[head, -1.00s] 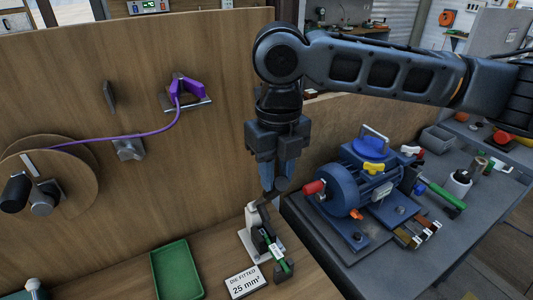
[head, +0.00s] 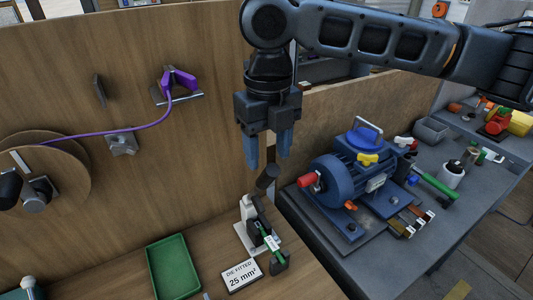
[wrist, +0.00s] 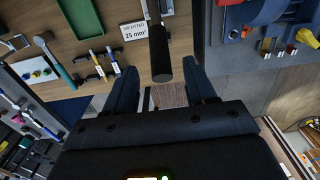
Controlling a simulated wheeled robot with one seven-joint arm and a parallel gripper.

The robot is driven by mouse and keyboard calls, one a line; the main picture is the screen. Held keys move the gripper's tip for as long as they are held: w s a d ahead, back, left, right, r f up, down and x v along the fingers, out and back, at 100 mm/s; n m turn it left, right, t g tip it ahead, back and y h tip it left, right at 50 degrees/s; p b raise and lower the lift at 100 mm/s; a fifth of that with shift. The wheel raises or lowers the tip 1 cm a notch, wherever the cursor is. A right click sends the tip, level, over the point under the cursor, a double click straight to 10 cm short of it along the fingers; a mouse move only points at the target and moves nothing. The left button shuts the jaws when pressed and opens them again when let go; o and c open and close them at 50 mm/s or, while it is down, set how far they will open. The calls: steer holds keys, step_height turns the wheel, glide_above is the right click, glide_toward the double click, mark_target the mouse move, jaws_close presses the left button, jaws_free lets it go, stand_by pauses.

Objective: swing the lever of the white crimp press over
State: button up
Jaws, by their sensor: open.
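The white crimp press (head: 246,232) stands on the wooden bench, close to the back board. Its lever stands up, leaning to the right, and ends in a dark cylindrical grip (head: 266,178). My gripper (head: 268,161) points down just above this grip, its two blue fingers spread apart and empty. In the wrist view the lever grip (wrist: 161,62) shows near the gap between the fingertips (wrist: 161,78). I cannot tell whether a finger touches it.
A sign reading "DIE FITTED 25 mm²" (head: 241,275) and a green tray (head: 174,268) lie left of the press. A blue motor (head: 345,180) stands on the grey bench to the right. The wooden board (head: 190,160) rises behind.

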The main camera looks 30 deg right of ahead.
steer(key=shift+r, duration=2.2)
